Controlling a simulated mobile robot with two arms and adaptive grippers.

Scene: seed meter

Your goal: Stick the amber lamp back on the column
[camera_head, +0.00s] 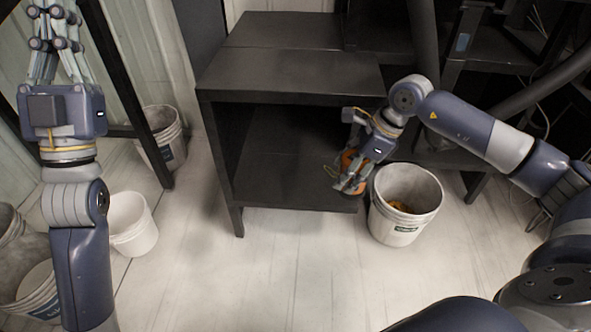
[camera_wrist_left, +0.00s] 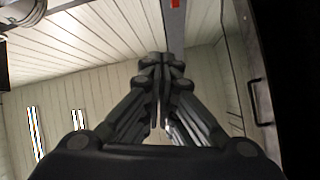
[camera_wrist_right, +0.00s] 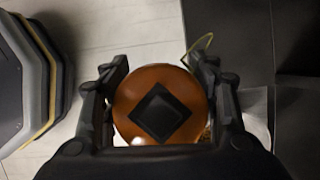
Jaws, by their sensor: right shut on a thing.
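The amber lamp (camera_wrist_right: 150,90) is round and orange, with a black square on the face turned to the camera and a thin yellow wire beside it. My right gripper (camera_head: 347,180) is shut on the lamp, with a finger on each side. In the head view, the lamp (camera_head: 349,160) is partly hidden by the gripper, near the shelf's front right corner. My left gripper (camera_head: 52,25) is raised at the upper left, and its fingers (camera_wrist_left: 160,75) come together with nothing visible between them. A dark upright post (camera_head: 423,40) stands behind my right arm; I cannot tell whether it is the column.
A black shelf unit (camera_head: 290,72) stands in the middle. A white bucket (camera_head: 398,228) with brownish contents is just right of the lamp. More buckets (camera_head: 130,225) stand at the left. The floor (camera_head: 270,275) in front is clear. Dark frame bars fill the back right.

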